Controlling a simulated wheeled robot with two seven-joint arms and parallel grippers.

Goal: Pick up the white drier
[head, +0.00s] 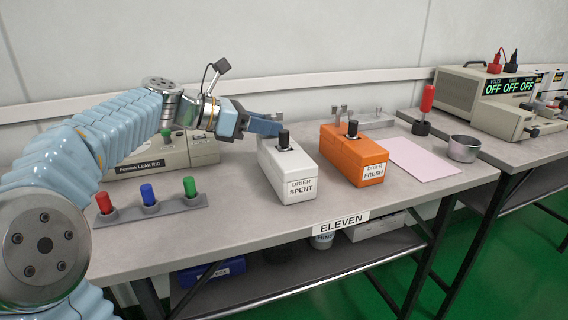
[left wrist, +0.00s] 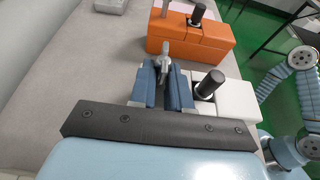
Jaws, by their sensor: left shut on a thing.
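The white drier (head: 288,172), labelled "DRIER SPENT", stands on the bench with a black knob on top. My left gripper (head: 268,126) reaches in from the left at the drier's back end. In the left wrist view its blue fingers (left wrist: 166,88) are closed around a grey metal fitting at the back of the white drier (left wrist: 236,98). The fingers hide part of that end. The drier looks level, and I cannot tell any gap beneath it. My right gripper is not in view.
An orange drier (head: 354,156), labelled "DRIER FRESH", stands close to the right. Beyond it are a pink sheet (head: 424,160) and a metal cup (head: 463,148). A leak rig (head: 150,160) and a grey rack (head: 152,211) with coloured pegs are left.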

